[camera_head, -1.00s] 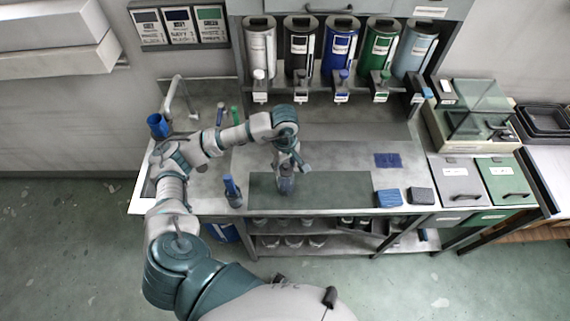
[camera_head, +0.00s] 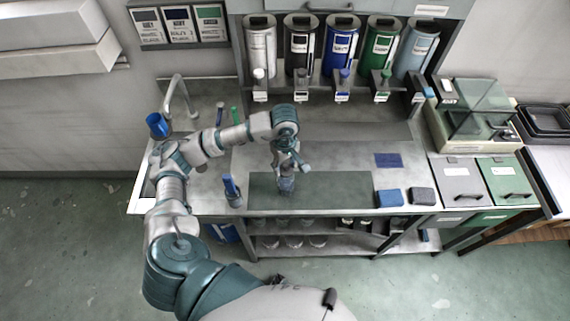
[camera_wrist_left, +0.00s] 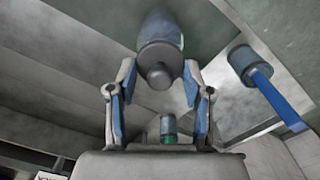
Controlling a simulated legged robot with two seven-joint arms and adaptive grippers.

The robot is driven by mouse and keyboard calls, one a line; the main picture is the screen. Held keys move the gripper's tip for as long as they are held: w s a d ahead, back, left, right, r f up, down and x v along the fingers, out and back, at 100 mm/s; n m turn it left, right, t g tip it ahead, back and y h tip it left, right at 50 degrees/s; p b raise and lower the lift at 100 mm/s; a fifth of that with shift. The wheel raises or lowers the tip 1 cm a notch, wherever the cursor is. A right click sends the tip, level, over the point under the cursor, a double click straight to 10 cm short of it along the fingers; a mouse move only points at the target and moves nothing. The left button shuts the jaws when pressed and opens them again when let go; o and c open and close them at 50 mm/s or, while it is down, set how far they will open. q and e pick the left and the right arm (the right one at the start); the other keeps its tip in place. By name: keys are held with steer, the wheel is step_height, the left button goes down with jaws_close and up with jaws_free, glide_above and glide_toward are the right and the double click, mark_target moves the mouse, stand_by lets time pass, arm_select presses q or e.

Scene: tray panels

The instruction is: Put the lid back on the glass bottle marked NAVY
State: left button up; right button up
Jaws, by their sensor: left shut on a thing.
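My left gripper (camera_head: 287,171) points down over the front middle of the bench, shut on a small grey lid with a round knob (camera_wrist_left: 160,72). In the left wrist view the lid lies between the two fingertips, in line with a bluish glass bottle (camera_wrist_left: 158,27). In the head view the bottle (camera_head: 286,186) stands upright on the dark mat right under the gripper. I cannot tell whether the lid is fully seated on it. No NAVY marking is readable on the bottle. My right gripper is out of view.
A holder with a blue-handled tool (camera_head: 232,190) stands left of the dark mat (camera_head: 345,190). A blue block (camera_head: 389,198) and a dark block (camera_head: 422,196) lie at the right. Several dispensers (camera_head: 340,45) line the back. A blue cup (camera_head: 157,125) is at the left.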

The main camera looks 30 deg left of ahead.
arm_select(q)
steer(key=shift+b, duration=0.3)
stand_by(0.6)
steer(key=o, duration=1.3)
steer(key=shift+r+p, duration=1.75)
steer(key=shift+r, duration=1.8)
jaws_close()
